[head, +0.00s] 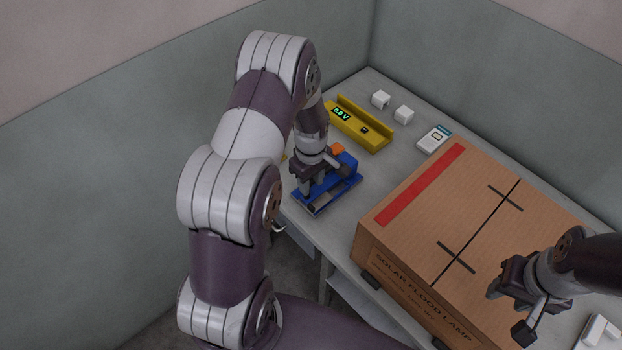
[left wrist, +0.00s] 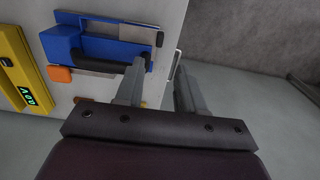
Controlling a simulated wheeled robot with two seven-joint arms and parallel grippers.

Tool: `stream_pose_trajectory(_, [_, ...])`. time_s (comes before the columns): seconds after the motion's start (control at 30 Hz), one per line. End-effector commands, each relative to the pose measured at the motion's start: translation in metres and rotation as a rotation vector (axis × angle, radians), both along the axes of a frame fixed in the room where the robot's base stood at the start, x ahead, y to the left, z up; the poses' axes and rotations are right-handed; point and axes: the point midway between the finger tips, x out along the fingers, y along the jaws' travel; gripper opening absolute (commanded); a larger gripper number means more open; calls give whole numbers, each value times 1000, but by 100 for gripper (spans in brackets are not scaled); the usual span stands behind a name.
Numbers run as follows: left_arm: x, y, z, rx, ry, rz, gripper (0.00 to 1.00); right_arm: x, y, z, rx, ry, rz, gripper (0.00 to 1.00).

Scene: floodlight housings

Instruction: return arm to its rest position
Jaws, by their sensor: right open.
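My left gripper (head: 308,190) is low over the near end of a blue fixture (head: 346,184) on the table. In the left wrist view the two fingers (left wrist: 162,78) stand apart with nothing seen between them. One fingertip overlaps the near edge of the blue fixture (left wrist: 112,47); I cannot tell whether it touches. The fixture has a dark bar along it and an orange block (head: 337,149) at its far side. My right gripper (head: 509,309) is open and empty, over the near right part of the cardboard box (head: 425,205).
The box, marked solar flood lamp, fills the table's right side. Behind the fixture are a yellow tester (head: 372,137) reading about 0.0 V, two white cubes (head: 381,99) and a small white-and-blue package (head: 434,139). Grey walls enclose the back and left.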

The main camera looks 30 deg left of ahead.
Motion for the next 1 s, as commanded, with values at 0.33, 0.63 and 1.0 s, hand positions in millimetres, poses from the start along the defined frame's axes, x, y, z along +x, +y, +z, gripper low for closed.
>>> stream_pose_trajectory(0.33, [-1, 0, 20, 0, 2, 0, 38, 0, 0, -3, 0, 0, 0, 43])
stream_pose_trajectory(0.63, [0, 0, 20, -1, 1, 0, 38, 0, 0, -3, 0, 0, 0, 43])
stream_pose_trajectory(1.0, [-79, -35, 67, -25, 42, -810, 38, 0, 0, -3, 0, 0, 0, 43])
